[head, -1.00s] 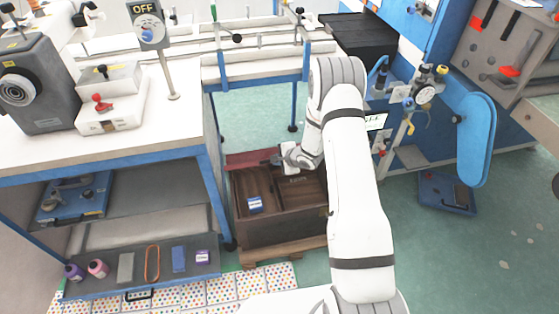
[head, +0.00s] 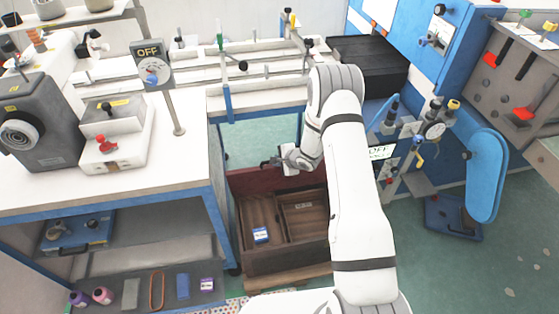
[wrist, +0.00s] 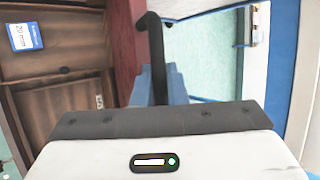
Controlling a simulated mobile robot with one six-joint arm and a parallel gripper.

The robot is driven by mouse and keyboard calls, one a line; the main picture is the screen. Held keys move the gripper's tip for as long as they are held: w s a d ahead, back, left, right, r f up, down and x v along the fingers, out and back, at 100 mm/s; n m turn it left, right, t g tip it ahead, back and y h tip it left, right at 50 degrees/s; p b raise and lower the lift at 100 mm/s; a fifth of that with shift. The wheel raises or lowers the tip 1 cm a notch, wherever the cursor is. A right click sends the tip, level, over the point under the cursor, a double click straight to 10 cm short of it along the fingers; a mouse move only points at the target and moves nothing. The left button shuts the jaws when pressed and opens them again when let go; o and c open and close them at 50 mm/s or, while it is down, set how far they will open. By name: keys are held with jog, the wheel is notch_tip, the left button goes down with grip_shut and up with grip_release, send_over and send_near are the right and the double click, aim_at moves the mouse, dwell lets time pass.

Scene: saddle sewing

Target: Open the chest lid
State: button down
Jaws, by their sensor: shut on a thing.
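The wooden chest (head: 290,255) stands on the floor beside the workbench, its inside showing. Its lid (head: 245,183) is raised along the far side, with the reddish inner face toward me. The lid also shows edge-on in the wrist view (wrist: 124,45). My gripper (head: 272,163) is at the lid's upper edge. In the wrist view its blue fingers are shut on the black lid handle (wrist: 155,40); the exact contact is partly hidden. Inside the chest are brown compartments and a blue-and-white label (wrist: 24,36).
The workbench (head: 205,195) is close on the left, with a lower shelf of small items (head: 160,290). A white-topped frame with blue legs (head: 262,100) stands behind the lid. A blue machine (head: 445,110) is at right. Green floor is open at far right.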

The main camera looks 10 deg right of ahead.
jog(key=shift+a, duration=0.1)
jog(key=c, duration=1.7)
grip_release()
jog(key=shift+o, duration=1.2)
jog(key=v, duration=0.7)
jog(key=shift+s+d+r+b, duration=0.25)
jog(key=shift+b, duration=0.1)
